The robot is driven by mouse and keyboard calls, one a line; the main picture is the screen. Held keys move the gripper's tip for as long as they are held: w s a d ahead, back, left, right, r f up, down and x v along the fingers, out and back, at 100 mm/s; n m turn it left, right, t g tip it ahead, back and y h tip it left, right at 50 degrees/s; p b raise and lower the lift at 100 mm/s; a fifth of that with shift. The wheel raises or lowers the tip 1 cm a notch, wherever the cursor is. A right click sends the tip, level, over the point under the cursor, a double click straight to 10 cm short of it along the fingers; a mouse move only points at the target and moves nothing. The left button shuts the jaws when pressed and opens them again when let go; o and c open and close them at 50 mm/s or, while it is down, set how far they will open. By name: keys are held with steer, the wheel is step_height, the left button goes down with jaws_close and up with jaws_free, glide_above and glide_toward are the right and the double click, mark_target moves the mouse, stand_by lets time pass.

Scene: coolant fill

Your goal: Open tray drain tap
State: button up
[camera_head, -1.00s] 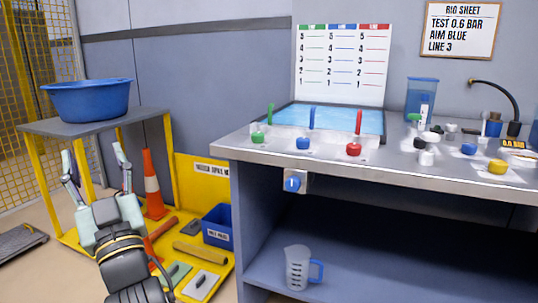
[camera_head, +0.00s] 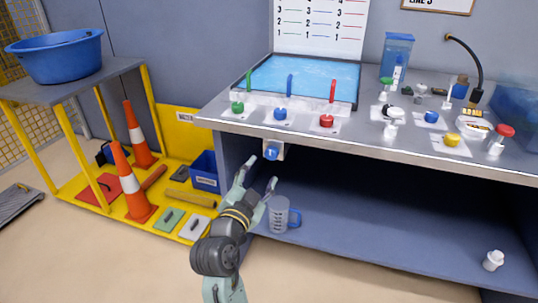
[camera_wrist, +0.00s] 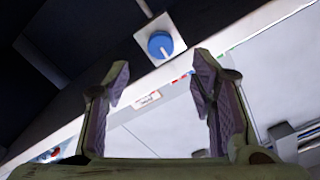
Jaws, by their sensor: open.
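The drain tap (camera_head: 272,152) is a blue round knob with a pale line on a white square plate, fixed to the bench front under the tray's left part. The blue knob (camera_wrist: 160,45) also shows in the wrist view, above and beyond the fingertips. The tray (camera_head: 305,80) holds light blue liquid on the bench top. My gripper (camera_head: 258,180) is open and empty, just below the tap in the head view. In the wrist view its two fingers (camera_wrist: 160,75) stand wide apart, and neither visibly touches the knob.
Green, blue and red knobs (camera_head: 326,121) line the bench edge above the tap. A measuring jug (camera_head: 280,214) stands on the lower shelf close to my gripper. Cones (camera_head: 130,185) and a blue bin (camera_head: 204,171) are at left. The floor in front is clear.

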mark_target(270, 155)
steer(key=p+x, duration=0.1)
steer(key=x, duration=0.7)
steer(key=shift+p, duration=0.3)
steer(key=shift+a, duration=0.1)
steer(key=c, duration=1.1)
steer(key=shift+c, duration=0.2)
